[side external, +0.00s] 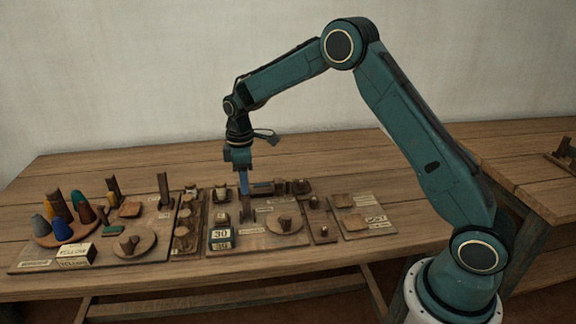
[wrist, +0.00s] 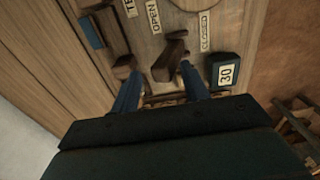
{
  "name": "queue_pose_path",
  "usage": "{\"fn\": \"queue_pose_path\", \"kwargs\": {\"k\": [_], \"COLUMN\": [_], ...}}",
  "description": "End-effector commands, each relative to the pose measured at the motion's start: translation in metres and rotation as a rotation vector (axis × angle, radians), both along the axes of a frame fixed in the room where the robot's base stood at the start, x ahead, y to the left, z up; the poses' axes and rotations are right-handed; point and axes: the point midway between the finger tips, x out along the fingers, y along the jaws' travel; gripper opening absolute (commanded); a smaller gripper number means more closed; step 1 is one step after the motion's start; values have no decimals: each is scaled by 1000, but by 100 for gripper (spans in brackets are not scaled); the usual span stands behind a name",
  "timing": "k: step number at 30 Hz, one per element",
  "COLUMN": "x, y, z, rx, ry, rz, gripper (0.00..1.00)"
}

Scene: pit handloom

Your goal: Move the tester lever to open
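In the wrist view, a brown wooden lever (wrist: 170,58) stands on the tester board between the label OPEN (wrist: 153,16) and the label CLOSED (wrist: 204,31). My gripper (wrist: 160,72) is open, its two blue fingers on either side of the lever. The right finger is close to the lever; I cannot tell whether it touches. A wider gap shows on the left. In the side external view, my gripper (side external: 243,184) points down over the middle panel, just above the lever (side external: 247,210), whose lower part is partly hidden.
A dark blue block marked 30 (wrist: 226,72) stands right of the fingers; it also shows in the side view (side external: 221,236). A wooden piece (wrist: 123,66) is close to the left finger. A round tray (side external: 43,238) of coloured cones is far left. The back of the table is clear.

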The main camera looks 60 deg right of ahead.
Motion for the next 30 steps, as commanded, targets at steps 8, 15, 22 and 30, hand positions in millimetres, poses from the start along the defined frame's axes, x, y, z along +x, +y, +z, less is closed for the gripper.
{"fn": "queue_pose_path", "kwargs": {"k": [8,15,22,30], "x": [0,0,0,-1], "y": [1,1,1,1], "z": [18,32,37,38], "rx": [0,1,1,1], "ry": [-1,-1,1,-1], "rz": [2,2,2,0], "gripper": [45,45,45,45]}}
